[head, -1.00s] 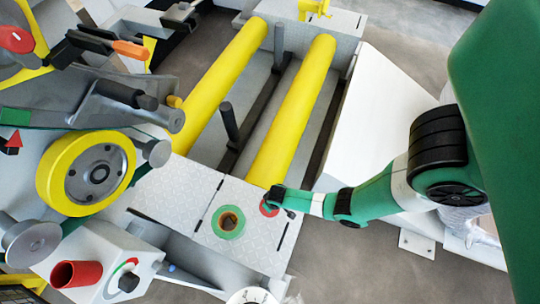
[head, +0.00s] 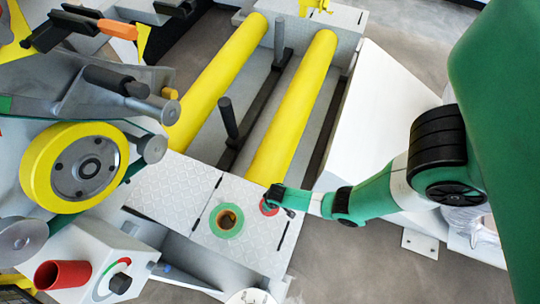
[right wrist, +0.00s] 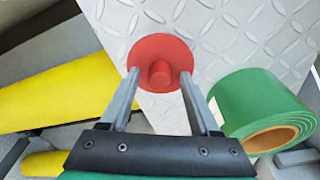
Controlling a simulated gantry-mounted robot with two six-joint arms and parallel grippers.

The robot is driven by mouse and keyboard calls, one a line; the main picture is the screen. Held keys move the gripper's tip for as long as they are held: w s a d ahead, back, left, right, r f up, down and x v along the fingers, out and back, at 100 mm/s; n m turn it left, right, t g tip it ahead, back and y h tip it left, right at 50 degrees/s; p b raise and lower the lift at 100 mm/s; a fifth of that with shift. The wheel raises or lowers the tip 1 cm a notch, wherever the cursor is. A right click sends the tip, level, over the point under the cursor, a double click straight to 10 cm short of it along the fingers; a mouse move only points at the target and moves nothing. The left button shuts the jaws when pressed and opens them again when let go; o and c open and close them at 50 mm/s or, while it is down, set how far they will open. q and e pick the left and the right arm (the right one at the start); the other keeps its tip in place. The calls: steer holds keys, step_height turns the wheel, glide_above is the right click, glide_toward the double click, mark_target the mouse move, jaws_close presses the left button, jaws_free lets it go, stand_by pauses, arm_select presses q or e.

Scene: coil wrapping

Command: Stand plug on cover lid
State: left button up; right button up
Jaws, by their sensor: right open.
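The red plug (right wrist: 160,60), a round disc with a short stub facing the camera, appears to rest on the diamond-patterned metal cover lid (right wrist: 215,30). In the head view the plug (head: 269,208) shows near the lid's right edge, partly hidden by my right gripper; the lid (head: 240,195) shows there too. My right gripper (right wrist: 160,76) is open, with its fingertips on either side of the plug's stub, over the disc. I cannot tell whether the fingers touch it. In the head view my right gripper (head: 279,199) reaches in from the right. My left gripper is not in view.
A green tape roll (head: 227,221) lies on the plate left of the plug. Two yellow rollers (head: 292,110) run behind it. A machine with a yellow wheel (head: 74,168) and a red cylinder (head: 62,274) stands at left. Bare plate lies farther left (head: 175,190).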

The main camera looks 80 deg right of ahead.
step_height(320, 180, up, 12)
steer(key=s+a+p, duration=0.1)
steer(key=p, duration=1.1)
steer(key=shift+s, duration=0.25)
steer(key=shift+r, duration=0.1)
